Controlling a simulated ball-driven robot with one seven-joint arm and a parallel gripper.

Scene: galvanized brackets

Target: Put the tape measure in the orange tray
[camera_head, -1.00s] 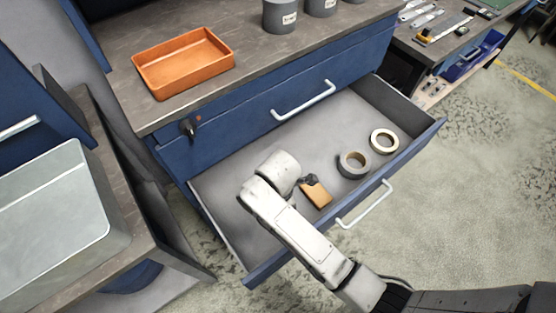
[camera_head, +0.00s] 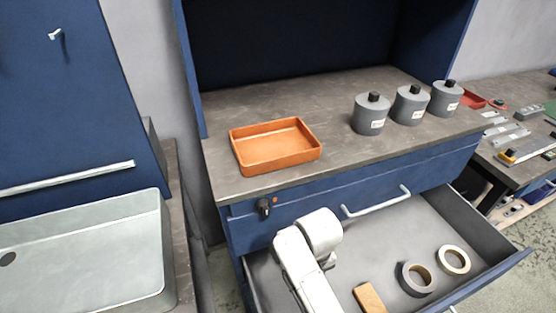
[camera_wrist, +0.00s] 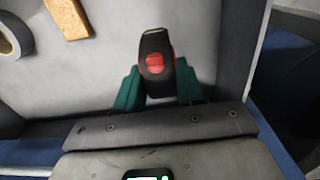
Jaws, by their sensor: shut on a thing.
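The tape measure (camera_wrist: 156,62), black with a red button, is between the green fingertips of my gripper (camera_wrist: 156,84) in the wrist view. My gripper is shut on it, above the drawer floor near a drawer corner. In the head view my white wrist hides most of the gripper and the tape measure. The orange tray (camera_head: 275,146) stands empty on the cabinet top, up and to the left of my gripper, apart from it.
In the open drawer (camera_head: 402,222) lie a wooden block (camera_head: 369,298), a grey tape roll (camera_head: 415,280) and a pale tape roll (camera_head: 453,260). Several grey canisters (camera_head: 370,115) stand right of the tray. A pale basin (camera_head: 85,250) is at left.

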